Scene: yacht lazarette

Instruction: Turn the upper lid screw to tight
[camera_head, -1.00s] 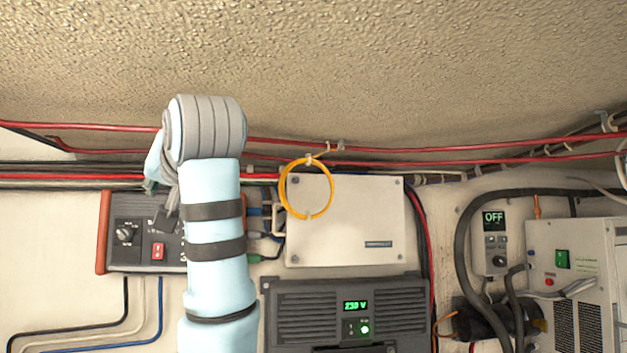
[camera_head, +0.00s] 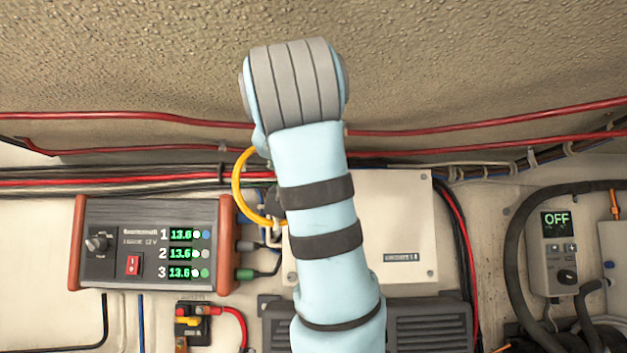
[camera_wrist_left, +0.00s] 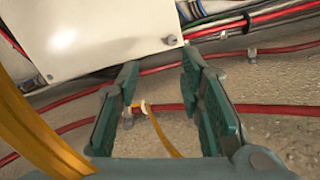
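The white box with the flat lid (camera_head: 395,225) is on the wall, its left and middle parts hidden behind my left arm. In the left wrist view the lid (camera_wrist_left: 100,30) appears upside down, with a small screw head (camera_wrist_left: 171,40) near one corner and another (camera_wrist_left: 50,77) near a second corner. I cannot tell how tight either is. My left gripper (camera_wrist_left: 160,95) is open and empty, its fingers apart near the box's edge, with red cable and ceiling behind them. In the head view it is hidden behind the arm. My right gripper is not in view.
A yellow ring (camera_head: 240,185) hangs beside my left arm and looms close in the wrist view (camera_wrist_left: 35,130). Red cables (camera_head: 480,128) run above the box. A control panel (camera_head: 150,245) is left of it, a dark vented unit (camera_head: 430,325) below, an OFF display (camera_head: 557,222) right.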

